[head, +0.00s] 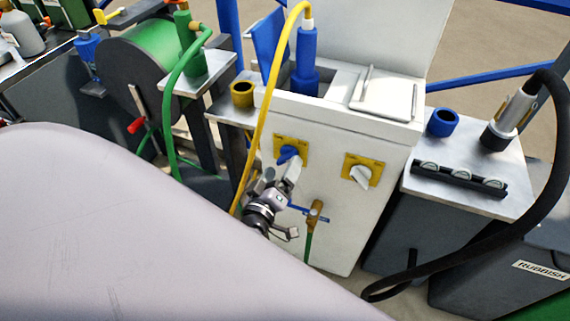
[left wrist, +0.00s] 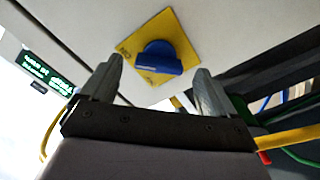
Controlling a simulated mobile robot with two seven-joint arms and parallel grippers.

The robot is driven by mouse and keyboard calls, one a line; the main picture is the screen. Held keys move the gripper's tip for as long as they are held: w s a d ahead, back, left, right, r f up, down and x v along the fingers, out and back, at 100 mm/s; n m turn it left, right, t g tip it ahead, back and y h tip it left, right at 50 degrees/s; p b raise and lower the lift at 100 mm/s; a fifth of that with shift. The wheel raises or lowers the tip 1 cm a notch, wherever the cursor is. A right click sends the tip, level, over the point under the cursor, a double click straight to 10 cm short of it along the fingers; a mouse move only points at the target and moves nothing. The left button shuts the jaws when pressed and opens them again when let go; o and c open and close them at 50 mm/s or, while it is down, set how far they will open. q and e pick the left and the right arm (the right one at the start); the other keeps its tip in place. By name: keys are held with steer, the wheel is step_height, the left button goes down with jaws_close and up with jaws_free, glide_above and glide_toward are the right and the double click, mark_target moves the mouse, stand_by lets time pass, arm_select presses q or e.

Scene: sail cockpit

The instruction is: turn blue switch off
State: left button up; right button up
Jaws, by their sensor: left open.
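The blue switch (head: 288,153) is a rotary knob on a square yellow plate, on the front of the white cabinet (head: 320,225). In the left wrist view the blue switch (left wrist: 159,56) shows large, beyond and between the fingertips. My left gripper (head: 292,170) is just below the switch in the head view, its fingers pointing up at it. In the left wrist view the left gripper (left wrist: 158,72) is open, with nothing between its fingers. Whether a fingertip touches the knob I cannot tell. My right gripper is not in view.
A white switch (head: 360,175) on another yellow plate sits to the right. A brass tap with a blue handle (head: 313,212) is below. A yellow hose (head: 262,110) runs down close to my left gripper. A black hose (head: 545,190) loops at the right.

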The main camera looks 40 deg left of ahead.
mark_target(287, 157)
arm_select(q)
steer(key=shift+x, duration=1.35)
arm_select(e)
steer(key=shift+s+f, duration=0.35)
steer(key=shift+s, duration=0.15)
arm_select(q)
steer(key=c, duration=1.1)
steer(key=shift+o, duration=0.2)
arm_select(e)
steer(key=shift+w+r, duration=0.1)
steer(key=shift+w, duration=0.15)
